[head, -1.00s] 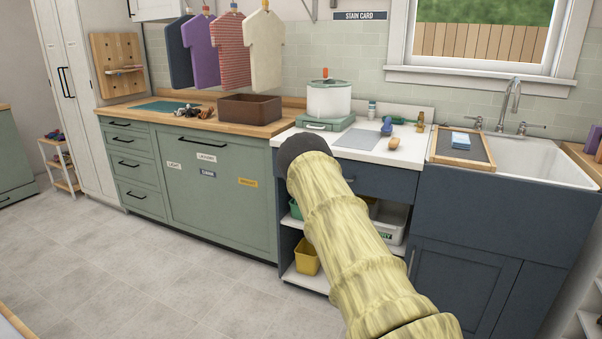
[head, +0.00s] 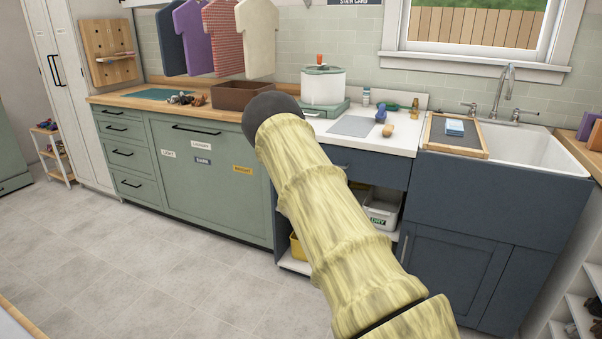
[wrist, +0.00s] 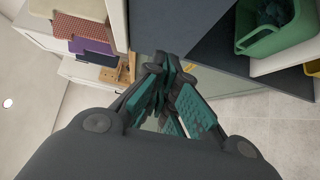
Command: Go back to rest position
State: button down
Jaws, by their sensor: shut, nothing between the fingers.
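My gripper (wrist: 165,100) shows in the wrist view with its dark linkages and teal finger pads. Its fingers are drawn together with nothing between them. In the head view my arm, in a pale yellow patterned sleeve, reaches up from the bottom and ends in a dark round part in front of the counter; the gripper's fingers are hidden there. In the wrist view a green bin (wrist: 280,30) is at the upper right, apart from the fingers.
A green cabinet (head: 205,185) with a wooden top carries a brown box (head: 240,95). Hanging shirts (head: 222,38) are above it. The tiled floor (head: 170,280) at left is clear.

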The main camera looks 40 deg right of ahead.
jog(key=shift+v, duration=0.85)
jog(key=shift+f, duration=0.15)
jog(key=s+a+f+m+g+y, duration=0.1)
jog(key=s+a+f+m+g, duration=0.15)
jog(key=s+a+f, duration=0.5)
jog(key=s+a+f+m+g+y, duration=0.1)
jog(key=s+a+f+m+g, duration=0.2)
jog(key=a+f, duration=0.7)
jog(key=s+a+f+m+g, duration=0.2)
jog(key=s+a+f, duration=0.45)
jog(key=f, duration=0.55)
jog(key=s+a+f+m+g+y, duration=0.2)
jog(key=s+a+f, duration=0.4)
jog(key=s+a, duration=0.3)
jog(key=s+a+f+m+g+y, duration=0.1)
jog(key=s+a+m+g, duration=0.1)
jog(key=s+a, duration=0.6)
jog(key=s+a+m+g+y, duration=0.1)
jog(key=s+a+g, duration=0.3)
jog(key=s, duration=0.8)
jog(key=s+a+f+m+g+y, duration=0.1)
jog(key=s+a+m, duration=0.1)
jog(key=s+a, duration=0.6)
notch_tip(320, 180, up, 14)
jog(key=s+p, duration=0.2)
jog(key=p, duration=1.1)
jog(key=shift+p, duration=0.35)
